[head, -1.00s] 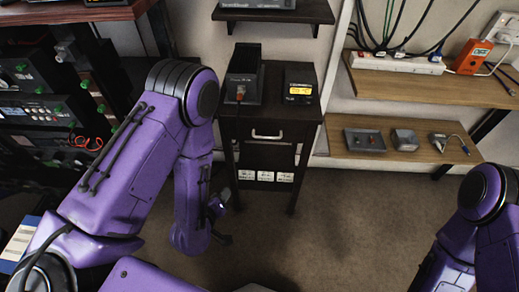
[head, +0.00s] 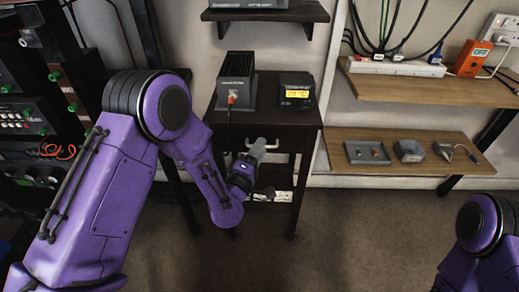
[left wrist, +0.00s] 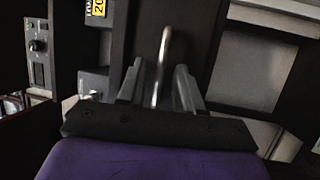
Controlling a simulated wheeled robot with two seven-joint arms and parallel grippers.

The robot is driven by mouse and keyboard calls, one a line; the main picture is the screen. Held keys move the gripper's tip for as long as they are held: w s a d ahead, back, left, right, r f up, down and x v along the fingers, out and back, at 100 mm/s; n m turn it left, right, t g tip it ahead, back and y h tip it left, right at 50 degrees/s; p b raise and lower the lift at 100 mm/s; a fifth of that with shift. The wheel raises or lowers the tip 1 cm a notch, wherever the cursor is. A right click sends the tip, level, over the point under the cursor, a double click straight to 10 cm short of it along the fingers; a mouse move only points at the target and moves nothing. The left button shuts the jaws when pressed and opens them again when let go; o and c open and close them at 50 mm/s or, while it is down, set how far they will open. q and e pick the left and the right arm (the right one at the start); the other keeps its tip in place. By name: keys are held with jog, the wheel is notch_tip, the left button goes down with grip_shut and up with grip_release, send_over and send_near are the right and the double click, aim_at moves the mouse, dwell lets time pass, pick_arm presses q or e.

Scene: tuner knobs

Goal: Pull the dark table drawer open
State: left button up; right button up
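The dark table (head: 262,117) stands against the back wall, with its drawer (head: 290,142) under the top. The drawer looks closed. My left gripper (head: 257,150) is at the drawer front and covers most of the handle in the head view. In the left wrist view, the pale metal handle (left wrist: 163,62) stands between the two fingers of my left gripper (left wrist: 160,84). The fingers are open, with a visible gap on either side of the handle. My right arm shows at the lower right of the head view, but its gripper is out of frame.
A black finned box (head: 236,88) and a device with a lit yellow display (head: 294,91) stand on the table top. A wooden shelf (head: 350,137) with small parts is to the right. An equipment rack (head: 25,110) is at the left. The floor in front is clear.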

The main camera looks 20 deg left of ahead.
pick_arm(q)
jog(key=shift+w, duration=0.15)
grip_shut()
dwell(1.4)
